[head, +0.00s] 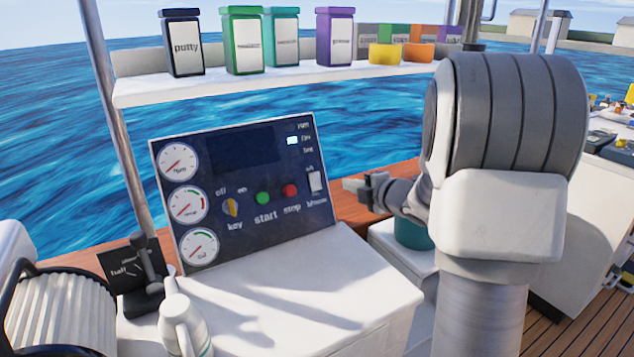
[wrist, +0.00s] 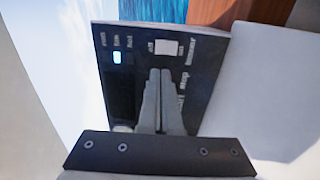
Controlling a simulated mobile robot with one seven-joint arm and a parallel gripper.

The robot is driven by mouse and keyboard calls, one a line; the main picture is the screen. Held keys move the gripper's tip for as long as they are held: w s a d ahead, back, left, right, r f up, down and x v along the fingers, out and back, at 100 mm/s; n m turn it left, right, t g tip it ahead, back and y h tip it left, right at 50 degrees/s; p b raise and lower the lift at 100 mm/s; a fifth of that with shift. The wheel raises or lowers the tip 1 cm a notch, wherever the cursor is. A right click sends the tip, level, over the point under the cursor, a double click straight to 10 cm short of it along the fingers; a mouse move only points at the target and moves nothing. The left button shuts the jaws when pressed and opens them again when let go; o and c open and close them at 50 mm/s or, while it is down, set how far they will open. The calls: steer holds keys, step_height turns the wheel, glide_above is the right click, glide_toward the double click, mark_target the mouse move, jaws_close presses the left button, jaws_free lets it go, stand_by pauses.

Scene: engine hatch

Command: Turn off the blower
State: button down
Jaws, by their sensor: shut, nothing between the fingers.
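The dark control panel (head: 250,165) stands tilted on a white console. The blower switch (head: 315,182), a white rocker, sits at its right edge above the small blower label; which way it is set I cannot tell. My gripper (head: 349,185) is just right of the panel's edge, its fingers pointing left toward the switch. In the wrist view my gripper (wrist: 160,74) has its fingers together and empty, their tips close below the white switch (wrist: 166,47) in the picture. Whether they touch it I cannot tell.
The panel also has a key (head: 231,208), a green start button (head: 263,198), a red stop button (head: 290,190) and a lit indicator (head: 292,141). A throttle lever (head: 146,265) and a white jug (head: 178,320) stand at the left. A shelf (head: 200,90) with jars is above.

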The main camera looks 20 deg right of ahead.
mark_target(315, 175)
steer(key=shift+w+f, duration=0.1)
stand_by(0.3)
steer(key=b+x, duration=0.2)
steer(key=x, duration=1.1)
steer(key=shift+w+a+f, duration=0.15)
steer(key=shift+w+a, duration=0.05)
steer(key=shift+w, duration=0.25)
steer(key=shift+p, duration=0.3)
steer(key=shift+w+a+r+g+p, duration=0.15)
steer(key=shift+r+g+p, duration=0.2)
steer(key=shift+p, duration=0.8)
steer(key=shift+f, duration=0.3)
steer(key=shift+r, duration=0.2)
